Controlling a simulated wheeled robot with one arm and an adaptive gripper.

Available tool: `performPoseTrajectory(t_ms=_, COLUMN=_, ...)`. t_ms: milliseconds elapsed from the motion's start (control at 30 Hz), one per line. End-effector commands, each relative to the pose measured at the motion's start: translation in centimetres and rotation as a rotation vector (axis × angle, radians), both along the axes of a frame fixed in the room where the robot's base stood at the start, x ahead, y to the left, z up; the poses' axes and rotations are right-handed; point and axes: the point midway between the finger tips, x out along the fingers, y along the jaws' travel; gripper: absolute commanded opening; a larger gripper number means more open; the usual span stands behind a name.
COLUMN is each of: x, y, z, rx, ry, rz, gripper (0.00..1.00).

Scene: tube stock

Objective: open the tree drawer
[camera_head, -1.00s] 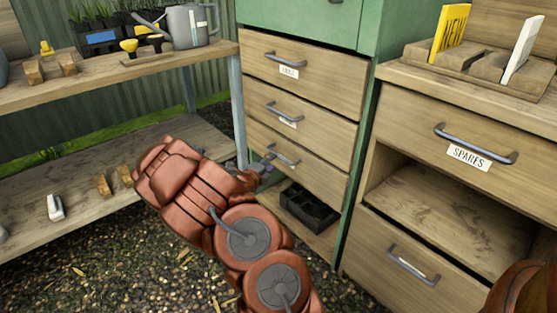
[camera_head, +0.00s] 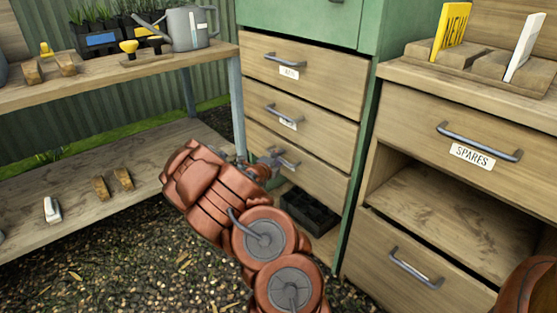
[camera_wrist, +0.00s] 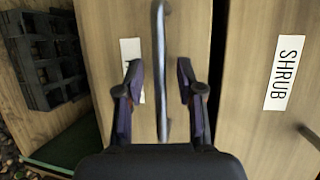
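A green cabinet has three stacked wooden drawers, all closed, each with a grey bar handle. The top drawer (camera_head: 325,88) has a small label (camera_head: 289,73) that I cannot read. The middle drawer (camera_head: 320,136) carries the label SHRUB (camera_wrist: 285,72) in the wrist view. The bottom drawer (camera_head: 318,176) has a white label (camera_wrist: 131,52) partly hidden by a finger, its text unreadable. My gripper (camera_wrist: 160,75) is open, its fingers on either side of the bottom drawer's handle (camera_wrist: 161,35). I cannot tell whether they touch it.
A black cell tray (camera_head: 310,212) sits in the open space under the bottom drawer. A wooden unit on the right has a closed SPARES drawer (camera_head: 450,128) above an open shelf. A two-level bench (camera_head: 120,78) stands on the left. Gravel floor (camera_head: 110,260) lies in front.

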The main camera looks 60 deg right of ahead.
Motion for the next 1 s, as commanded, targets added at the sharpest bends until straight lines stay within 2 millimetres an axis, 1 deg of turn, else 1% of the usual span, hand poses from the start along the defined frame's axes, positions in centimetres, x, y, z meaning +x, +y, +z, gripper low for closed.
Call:
performPoseTrajectory(t_ms=167, x=-0.02, y=0.01, z=-0.02, rx=0.001, ry=0.000, rz=0.000, gripper=0.37)
performPoseTrajectory(t_ms=500, x=-0.02, y=0.02, z=-0.04, rx=0.001, ry=0.000, rz=-0.001, gripper=0.02)
performPoseTrajectory(t_ms=533, x=-0.02, y=0.02, z=-0.04, rx=0.001, ry=0.000, rz=0.000, gripper=0.00)
performPoseTrajectory(t_ms=1000, x=-0.05, y=0.03, z=-0.09, rx=0.002, ry=0.001, rz=-0.001, gripper=0.00)
